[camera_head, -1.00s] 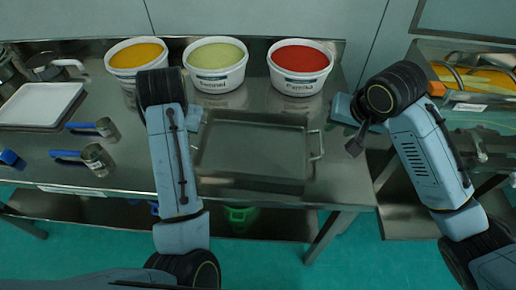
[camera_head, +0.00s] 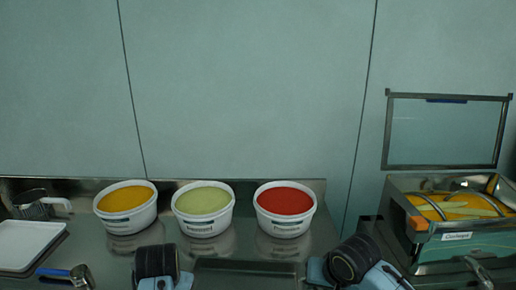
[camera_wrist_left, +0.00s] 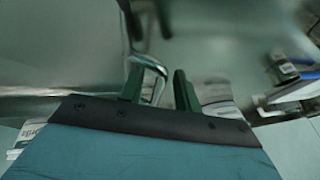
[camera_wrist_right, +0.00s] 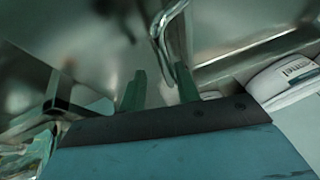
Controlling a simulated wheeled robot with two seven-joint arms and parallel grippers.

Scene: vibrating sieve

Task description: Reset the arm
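The metal tray (camera_head: 245,268) shows only as a dark strip at the bottom of the head view, between my two arms. In the left wrist view my left gripper (camera_wrist_left: 159,82) has its green fingers apart, with a bent metal handle (camera_wrist_left: 150,68) close to them. In the right wrist view my right gripper (camera_wrist_right: 160,82) also has its fingers apart, near another bent metal handle (camera_wrist_right: 163,28). I cannot tell whether either gripper touches its handle. Neither gripper appears to hold anything. The fingertips are hidden in the head view.
Tubs of yellow (camera_head: 126,206), pale green (camera_head: 204,208) and red (camera_head: 285,208) contents stand along the back of the table. A white tray (camera_head: 28,245) and a blue-handled scoop (camera_head: 70,275) lie at left. An open machine (camera_head: 455,240) holding yellow material stands at right.

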